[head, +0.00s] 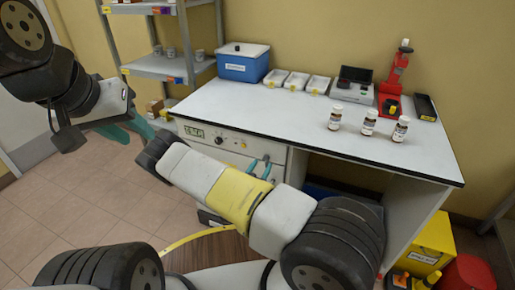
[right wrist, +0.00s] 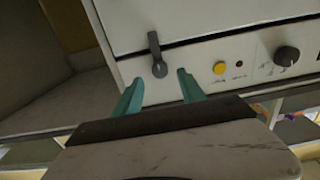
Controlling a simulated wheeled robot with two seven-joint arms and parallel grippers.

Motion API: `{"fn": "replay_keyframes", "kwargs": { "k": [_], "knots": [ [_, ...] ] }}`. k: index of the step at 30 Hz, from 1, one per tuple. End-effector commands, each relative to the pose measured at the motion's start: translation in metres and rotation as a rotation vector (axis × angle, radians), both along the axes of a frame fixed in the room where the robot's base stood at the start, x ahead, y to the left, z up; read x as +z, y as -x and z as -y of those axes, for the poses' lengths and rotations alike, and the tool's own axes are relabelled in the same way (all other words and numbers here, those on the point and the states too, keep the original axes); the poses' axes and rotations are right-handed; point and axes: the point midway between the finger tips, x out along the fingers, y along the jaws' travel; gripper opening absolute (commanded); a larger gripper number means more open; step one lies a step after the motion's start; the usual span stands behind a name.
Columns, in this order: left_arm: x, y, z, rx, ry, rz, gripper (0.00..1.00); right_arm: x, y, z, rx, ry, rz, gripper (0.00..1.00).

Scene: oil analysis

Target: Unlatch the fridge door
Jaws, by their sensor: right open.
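The white fridge (head: 208,155) sits under the left part of the bench. Its front has a control panel with a display (head: 194,132) and a dark knob (head: 219,140). In the right wrist view the dark latch handle (right wrist: 155,50) stands at the door seam. My right gripper (right wrist: 160,88) is open, its teal fingers on either side of the latch's lower end and a little short of it. It also shows in the head view (head: 260,166), in front of the fridge. My left gripper (head: 138,132) appears open and empty, left of the fridge.
The bench top (head: 270,110) carries a blue cooler (head: 243,66), white trays (head: 297,82), 3 brown bottles (head: 369,122) and a red device (head: 393,78). A grey shelf (head: 165,65) stands at the left. A yellow bin (head: 425,245) stands at the right.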

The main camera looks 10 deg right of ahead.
Motion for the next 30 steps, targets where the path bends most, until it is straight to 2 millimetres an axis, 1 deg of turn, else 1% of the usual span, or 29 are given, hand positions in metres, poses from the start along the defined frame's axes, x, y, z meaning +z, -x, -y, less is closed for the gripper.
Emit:
{"fn": "replay_keyframes", "kwargs": {
  "k": [3, 7, 11, 17, 20, 24, 25, 30],
  "knots": [
    [0.000, 0.000, 0.000, 0.000, 0.000, 0.000, 0.36, 0.000, -0.015, 0.010, 0.000, 0.000, 0.000, 0.48],
    [0.000, 0.000, 0.000, 0.000, 0.000, 0.000, 0.36, 0.000, -0.025, 0.017, 0.000, -0.001, 0.000, 0.48],
    [0.000, 0.000, 0.000, 0.000, 0.000, 0.000, 0.36, 0.000, -0.029, 0.019, 0.001, -0.001, 0.000, 0.48],
    [0.000, 0.000, 0.000, 0.000, 0.000, 0.000, 0.36, 0.000, -0.029, 0.019, 0.001, -0.002, -0.001, 0.48],
    [0.000, 0.000, 0.000, 0.000, 0.000, 0.000, 0.36, 0.000, -0.029, 0.019, 0.001, -0.002, -0.001, 0.30],
    [0.000, 0.000, 0.000, 0.000, 0.000, 0.000, 0.36, 0.000, -0.029, 0.019, 0.001, -0.002, -0.001, 0.03],
    [0.000, 0.000, 0.000, 0.000, 0.000, 0.000, 0.36, 0.000, -0.029, 0.019, 0.001, -0.002, -0.001, 0.00],
    [0.000, 0.000, 0.000, 0.000, 0.000, 0.000, 0.36, 0.000, -0.029, 0.019, 0.001, 0.000, -0.002, 0.00]
  ]
}}
